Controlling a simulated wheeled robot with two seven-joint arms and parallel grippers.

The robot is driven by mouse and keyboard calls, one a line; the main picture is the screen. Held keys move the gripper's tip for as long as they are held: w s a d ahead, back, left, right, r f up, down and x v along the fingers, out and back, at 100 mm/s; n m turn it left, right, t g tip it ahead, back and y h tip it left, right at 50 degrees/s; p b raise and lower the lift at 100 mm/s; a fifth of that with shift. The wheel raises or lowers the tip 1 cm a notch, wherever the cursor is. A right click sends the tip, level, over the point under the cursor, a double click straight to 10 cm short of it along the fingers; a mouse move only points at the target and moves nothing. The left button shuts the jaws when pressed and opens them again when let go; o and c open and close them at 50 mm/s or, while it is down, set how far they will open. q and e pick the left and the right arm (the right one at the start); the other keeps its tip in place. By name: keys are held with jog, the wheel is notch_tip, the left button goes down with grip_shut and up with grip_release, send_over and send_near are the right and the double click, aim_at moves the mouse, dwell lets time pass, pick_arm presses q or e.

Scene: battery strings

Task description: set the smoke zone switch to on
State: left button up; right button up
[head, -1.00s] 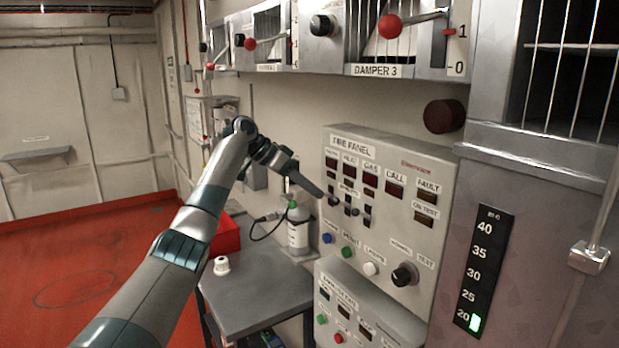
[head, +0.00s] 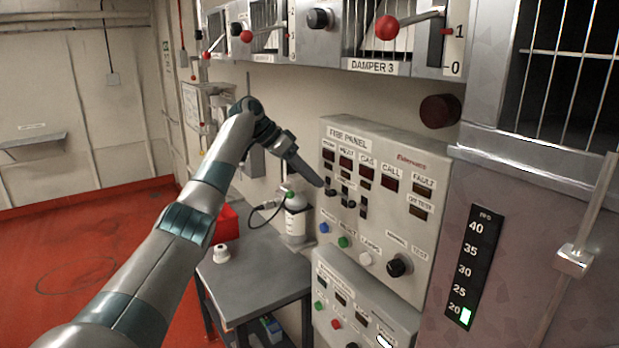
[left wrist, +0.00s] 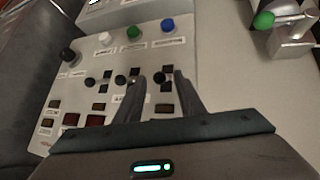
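The grey fire panel (head: 396,159) is on the wall right of centre in the head view. Its smoke zone switch (head: 330,191) is the leftmost of a row of small black toggles, under the smoke lamp. In the left wrist view the panel looks upside down, and the smoke zone switch (left wrist: 164,82) appears between my fingers. My left gripper (head: 320,184) points at this switch, close to the panel. In the left wrist view the two fingers of the left gripper (left wrist: 160,76) are apart with nothing clamped. I cannot tell contact or the switch's setting. My right gripper is not in view.
Beside the smoke switch are the heat switch (head: 349,203) and gas switch (head: 364,208). Below are a blue button (head: 324,228), a green button (head: 344,242), a white button (head: 365,259) and a black knob (head: 399,265). A grey table (head: 262,285) stands below left.

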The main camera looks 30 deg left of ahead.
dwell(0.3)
pick_arm(q)
jog(key=b+v, duration=0.5)
jog(key=v, duration=1.2)
jog(key=shift+a, duration=0.1)
